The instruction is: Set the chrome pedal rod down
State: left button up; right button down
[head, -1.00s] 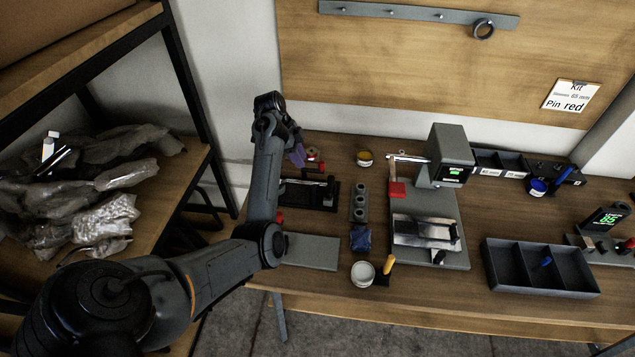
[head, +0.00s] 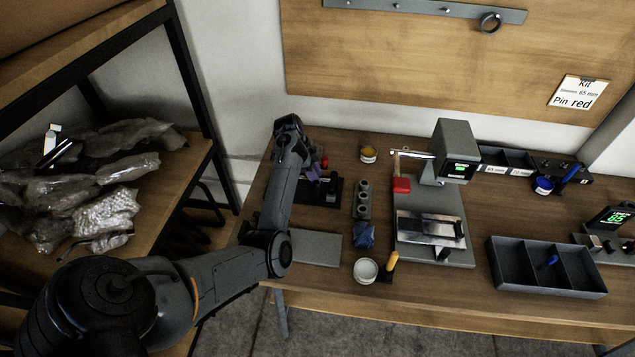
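My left arm reaches in from the lower left over the workbench. Its gripper (head: 312,168) is low over the back left of the bench, beside a black fixture (head: 326,189). The wrist hides most of the fingers, so I cannot see whether they are open or hold anything. No chrome rod shows clearly in this gripper. My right gripper is not in view.
A grey pad (head: 316,248) lies bare at the front left. A dark divided tray (head: 545,268) stands at the right. A shelf with plastic bags (head: 110,170) stands left.

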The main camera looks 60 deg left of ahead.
pick_arm(q)
jog(key=shift+w+d+f, duration=0.15)
jog(key=shift+d+f, duration=0.1)
jog(key=shift+f, duration=0.3)
grip_shut()
jog(key=shift+r, duration=0.1)
